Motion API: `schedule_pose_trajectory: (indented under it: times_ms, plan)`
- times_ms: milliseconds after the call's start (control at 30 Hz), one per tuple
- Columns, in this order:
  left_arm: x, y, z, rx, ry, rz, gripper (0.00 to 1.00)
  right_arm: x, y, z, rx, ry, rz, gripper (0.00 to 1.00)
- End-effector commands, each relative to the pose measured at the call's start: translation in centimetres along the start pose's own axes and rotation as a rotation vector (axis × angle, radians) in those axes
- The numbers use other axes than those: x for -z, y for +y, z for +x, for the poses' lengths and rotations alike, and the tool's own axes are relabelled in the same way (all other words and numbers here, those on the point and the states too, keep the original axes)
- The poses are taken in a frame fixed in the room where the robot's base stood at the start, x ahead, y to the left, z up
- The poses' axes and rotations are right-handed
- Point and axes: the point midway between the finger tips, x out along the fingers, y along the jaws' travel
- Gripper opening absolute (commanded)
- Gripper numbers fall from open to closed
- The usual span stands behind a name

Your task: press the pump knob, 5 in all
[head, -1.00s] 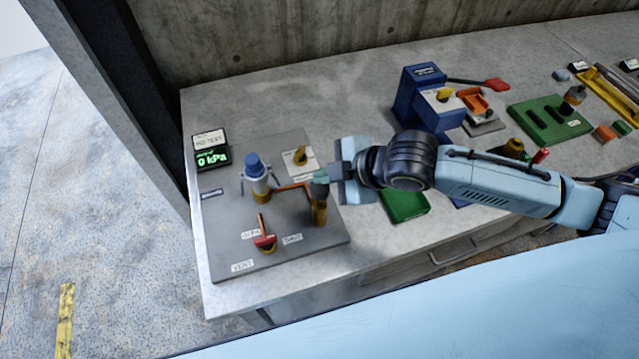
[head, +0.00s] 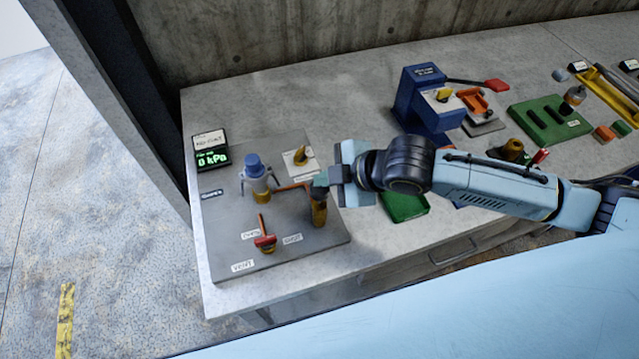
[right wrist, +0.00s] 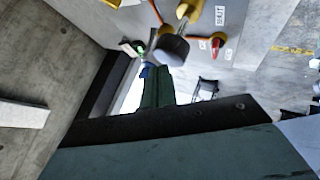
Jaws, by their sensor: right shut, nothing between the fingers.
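The pump is a brass cylinder (head: 319,213) with a dark grey knob (head: 318,193) on top, near the right front of the grey panel. The knob shows as a round grey disc in the right wrist view (right wrist: 172,48). My right gripper (head: 321,181) is shut and empty, its teal fingertips at the knob's top. They partly hide the knob in the head view, and I cannot tell whether they touch it. The fingers also show in the wrist view (right wrist: 157,85). The gauge display (head: 212,158) reads 0 kPa. My left gripper is not in view.
On the panel (head: 225,232), a blue-capped grey vessel (head: 256,178) stands left of the pump.

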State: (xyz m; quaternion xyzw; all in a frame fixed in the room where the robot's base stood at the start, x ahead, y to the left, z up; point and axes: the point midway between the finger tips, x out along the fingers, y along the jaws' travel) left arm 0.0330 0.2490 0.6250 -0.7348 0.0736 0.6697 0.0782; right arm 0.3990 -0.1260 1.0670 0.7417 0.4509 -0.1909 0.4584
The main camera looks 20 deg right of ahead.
Motion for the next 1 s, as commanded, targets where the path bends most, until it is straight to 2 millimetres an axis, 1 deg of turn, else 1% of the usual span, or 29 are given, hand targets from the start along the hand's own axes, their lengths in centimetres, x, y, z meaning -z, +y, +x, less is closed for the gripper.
schedule_pose_trajectory:
  times_ms: [1000]
  plan:
    - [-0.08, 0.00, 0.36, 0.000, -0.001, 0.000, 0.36, -0.43, -0.50, 0.60, 0.002, 0.000, 0.001, 0.00]
